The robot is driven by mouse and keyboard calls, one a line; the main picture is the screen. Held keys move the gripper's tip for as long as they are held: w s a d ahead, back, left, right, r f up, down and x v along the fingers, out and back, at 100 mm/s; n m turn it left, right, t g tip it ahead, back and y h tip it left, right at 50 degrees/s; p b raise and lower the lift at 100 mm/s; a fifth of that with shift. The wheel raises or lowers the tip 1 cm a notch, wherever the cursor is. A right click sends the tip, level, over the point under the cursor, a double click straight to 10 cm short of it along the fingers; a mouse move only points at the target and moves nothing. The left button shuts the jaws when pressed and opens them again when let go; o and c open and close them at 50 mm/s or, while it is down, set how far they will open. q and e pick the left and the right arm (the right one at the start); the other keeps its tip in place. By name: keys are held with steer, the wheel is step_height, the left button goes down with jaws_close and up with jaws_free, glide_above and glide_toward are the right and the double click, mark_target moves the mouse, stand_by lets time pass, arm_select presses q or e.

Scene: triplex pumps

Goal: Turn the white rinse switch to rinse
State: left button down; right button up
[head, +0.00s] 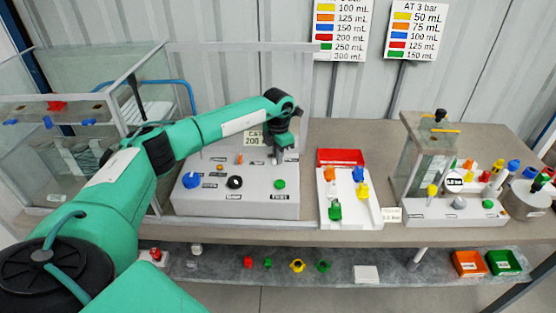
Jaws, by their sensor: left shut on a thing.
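The grey control box (240,207) stands on the bench left of the middle, with a blue knob (192,181), a black knob (235,182), a green knob (280,184) and small orange parts on its sloped top. My left arm reaches in from the left over the box. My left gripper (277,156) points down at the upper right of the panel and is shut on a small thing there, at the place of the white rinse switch. The jaws hide the switch, so its turn position cannot be read. My right gripper is out of view.
Right of the box are a red tray (341,157) and a white board (333,213) with coloured valves. A second pump unit (455,211) stands farther right. Clear panels surround the box. A lower shelf (345,257) holds small coloured parts and an orange bin (468,263).

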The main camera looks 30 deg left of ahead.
arm_select(q)
steer(key=shift+m+b, duration=0.3)
steer(key=shift+m, duration=0.3)
steer(key=shift+r, duration=0.1)
steer(key=c, duration=1.5)
jaws_free()
step_height(320, 180, up, 14)
steer(key=b, duration=0.3)
